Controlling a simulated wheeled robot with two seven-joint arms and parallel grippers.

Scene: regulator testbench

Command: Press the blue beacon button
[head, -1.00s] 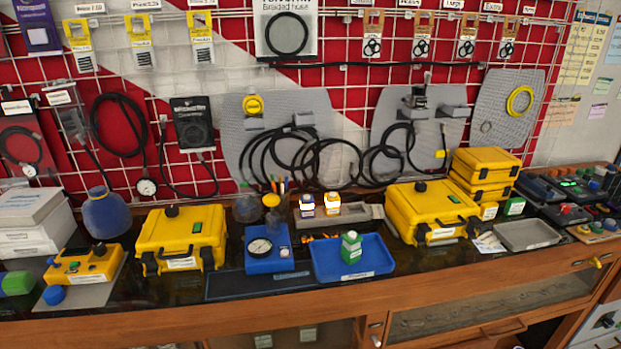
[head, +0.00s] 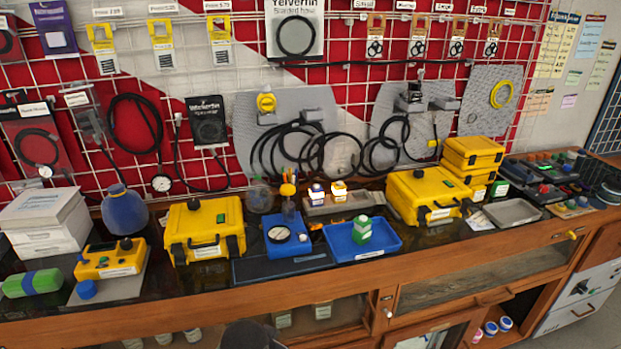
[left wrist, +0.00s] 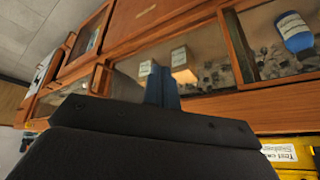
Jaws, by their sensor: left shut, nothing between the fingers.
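A yellow control box (head: 110,259) with a black knob on top sits on a grey plate at the far left of the bench in the head view. A round blue button-like piece (head: 86,289) is at the plate's front left, beside the box. A smaller blue spot shows at the box's left end. I cannot tell which is the beacon button. My left gripper (left wrist: 163,86) shows in the left wrist view, shut and empty, in front of the bench's cabinet front. Neither gripper's fingers show in the head view.
A green bottle (head: 32,283) lies left of the plate. White boxes (head: 45,235), a blue flask (head: 125,211) and a yellow case (head: 204,232) stand around the control box. The wooden bench edge (head: 180,297) runs along the front.

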